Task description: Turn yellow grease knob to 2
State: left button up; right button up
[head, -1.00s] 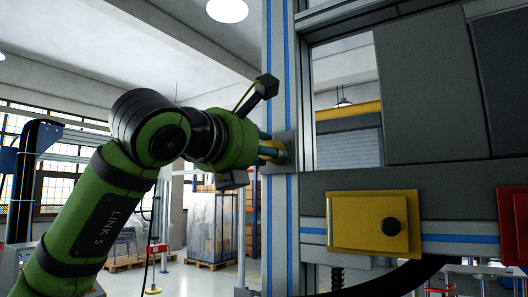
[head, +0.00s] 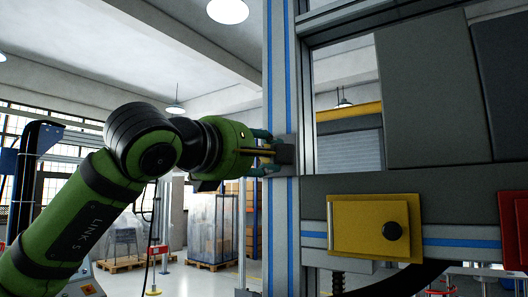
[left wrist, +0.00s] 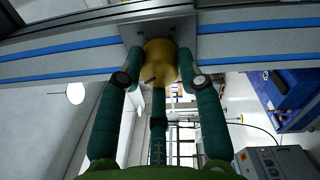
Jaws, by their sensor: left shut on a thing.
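The yellow grease knob (left wrist: 158,55) sticks out from a grey plate (left wrist: 184,24) on a metal post with blue stripes (head: 281,225). A small dark pin shows on the knob's near side. My left gripper (left wrist: 160,77) has its teal fingers around the knob and is shut on it. I cannot read any number marks by the knob. My right gripper is in neither view.
A yellow box (head: 350,225) with a black knob (head: 392,231) sits on the machine frame at right, with a red box (head: 515,230) beyond it. Wrapped pallet goods (head: 205,225) stand far behind. The space left of the post is open.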

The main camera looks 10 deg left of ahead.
pick_arm(q)
jog(key=m+p, duration=0.1)
jog(key=m, duration=0.5)
jog(key=shift+r+h, duration=0.1)
jog(key=shift+h, duration=0.2)
jog(key=shift+m, duration=0.3)
jog(key=o, duration=1.1)
jog(key=shift+o, duration=0.2)
jog(key=shift+s, duration=0.1)
jog(key=r+v, duration=0.1)
jog(key=v, duration=1)
jog(key=shift+s+a+f, duration=0.25)
jog(key=shift+s+f, duration=0.15)
jog(key=shift+f, duration=0.05)
